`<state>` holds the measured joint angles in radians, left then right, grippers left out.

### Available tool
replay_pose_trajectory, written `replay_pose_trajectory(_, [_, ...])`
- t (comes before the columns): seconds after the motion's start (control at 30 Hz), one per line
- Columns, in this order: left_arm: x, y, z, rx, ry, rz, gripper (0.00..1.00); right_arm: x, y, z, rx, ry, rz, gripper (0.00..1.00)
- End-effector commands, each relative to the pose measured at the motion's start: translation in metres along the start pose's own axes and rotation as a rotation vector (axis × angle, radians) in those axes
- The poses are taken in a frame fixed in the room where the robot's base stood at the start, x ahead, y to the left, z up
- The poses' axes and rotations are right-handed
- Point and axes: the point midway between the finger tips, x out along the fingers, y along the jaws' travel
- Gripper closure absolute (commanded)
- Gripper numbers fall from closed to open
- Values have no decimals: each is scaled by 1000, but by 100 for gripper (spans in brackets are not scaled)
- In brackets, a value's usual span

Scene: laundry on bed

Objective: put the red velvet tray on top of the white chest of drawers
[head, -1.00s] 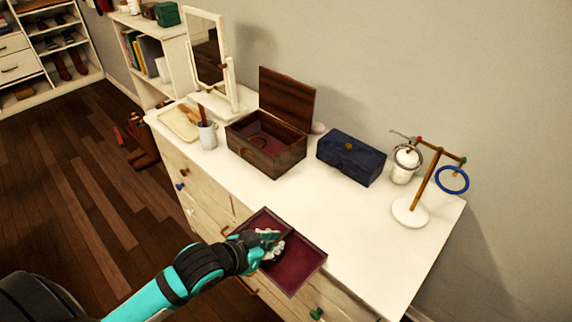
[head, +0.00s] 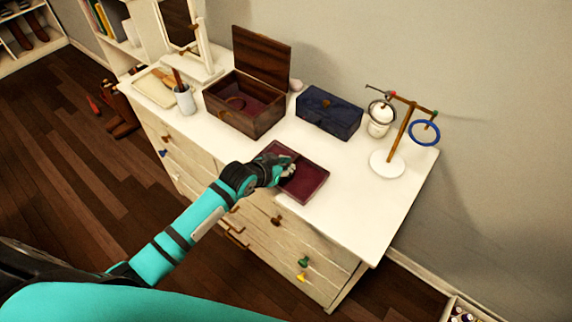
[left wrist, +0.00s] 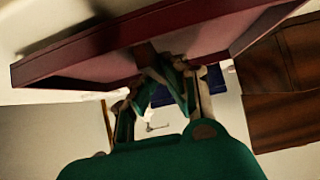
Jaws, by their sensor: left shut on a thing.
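The red velvet tray (head: 307,184) has a dark red lining, a thin rim and a divider. In the head view it is over the front part of the white top of the chest of drawers (head: 352,190). I cannot tell whether it touches the top. My left gripper (head: 284,171) is shut on the tray, seemingly at its divider, and hides part of its left side. In the left wrist view the tray (left wrist: 75,62) spans the upper picture, with the gripper fingers (left wrist: 168,75) against it. My right gripper is not in view.
An open wooden box (head: 247,118), a dark blue box (head: 329,112), a white jar (head: 380,122) and a stand with rings (head: 387,163) line the back. A mirror (head: 186,35), a cream tray (head: 155,86) and a cup (head: 185,99) stand left. The front right top is clear.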

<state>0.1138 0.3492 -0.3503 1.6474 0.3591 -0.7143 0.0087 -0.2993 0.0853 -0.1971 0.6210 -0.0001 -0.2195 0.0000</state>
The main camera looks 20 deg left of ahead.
Motion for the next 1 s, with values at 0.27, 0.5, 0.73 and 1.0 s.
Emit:
replay_pose_trajectory(0.27, [4, 0, 4, 1, 5, 0, 100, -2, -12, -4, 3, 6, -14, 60])
replay_pose_trajectory(0.5, [6, 0, 7, 1, 3, 0, 83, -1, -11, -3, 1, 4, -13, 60])
replay_pose_trajectory(0.73, [6, 0, 7, 1, 3, 0, 69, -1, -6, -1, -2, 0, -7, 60])
replay_pose_trajectory(1.0, [-3, -1, 6, 1, 3, -1, 69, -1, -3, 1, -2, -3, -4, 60])
